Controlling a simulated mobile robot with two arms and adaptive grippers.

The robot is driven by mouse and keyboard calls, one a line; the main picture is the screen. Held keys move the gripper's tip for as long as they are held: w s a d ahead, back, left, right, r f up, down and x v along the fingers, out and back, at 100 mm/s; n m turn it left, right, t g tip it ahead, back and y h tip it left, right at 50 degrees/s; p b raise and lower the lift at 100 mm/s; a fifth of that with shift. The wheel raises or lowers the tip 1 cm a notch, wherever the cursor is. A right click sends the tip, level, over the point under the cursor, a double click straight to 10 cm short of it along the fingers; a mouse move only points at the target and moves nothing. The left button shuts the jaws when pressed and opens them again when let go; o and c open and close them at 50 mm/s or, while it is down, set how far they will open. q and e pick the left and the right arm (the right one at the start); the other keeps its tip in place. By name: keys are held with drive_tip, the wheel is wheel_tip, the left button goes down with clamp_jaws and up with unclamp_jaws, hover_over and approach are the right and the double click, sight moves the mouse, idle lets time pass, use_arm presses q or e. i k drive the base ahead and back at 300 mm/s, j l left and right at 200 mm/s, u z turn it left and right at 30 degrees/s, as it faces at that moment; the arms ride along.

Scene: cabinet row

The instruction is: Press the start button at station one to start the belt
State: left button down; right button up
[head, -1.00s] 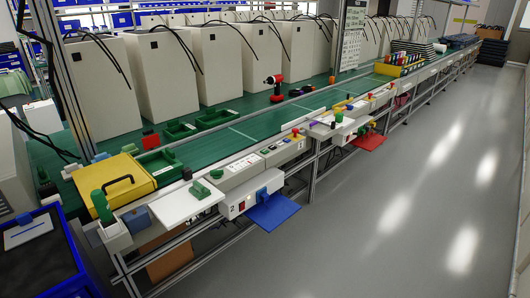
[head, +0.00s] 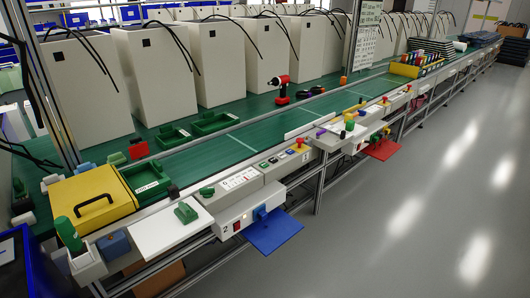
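A long green belt line (head: 195,158) runs from the near left to the far right. Along its front rail sit light grey control boxes. The nearest box (head: 238,181) has a green knob (head: 207,191) and a white label. A second control box (head: 287,158) has small buttons and a red mushroom button (head: 299,142). A white box below (head: 240,219) carries a red switch and what looks like a "2". I cannot make out which control is station one's start button. Neither gripper is in view.
A yellow case (head: 95,201) lies at the near left, beside green trays (head: 146,177). A blue panel (head: 273,231) and a red panel (head: 383,149) jut into the aisle. Tall beige cabinets (head: 155,73) line the back. The grey floor (head: 400,215) at right is clear.

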sight(263, 165)
drive_tip(key=i+l+u, duration=0.1)
drive_tip(key=i+l, duration=0.3)
drive_tip(key=i, duration=0.3)
drive_tip(key=i+l+u, duration=0.1)
drive_tip(key=i+l, duration=0.35)
drive_tip(key=i, duration=0.2)
drive_tip(key=i+l+u, duration=0.1)
drive_tip(key=i+l, duration=0.45)
drive_tip(key=i, duration=0.1)
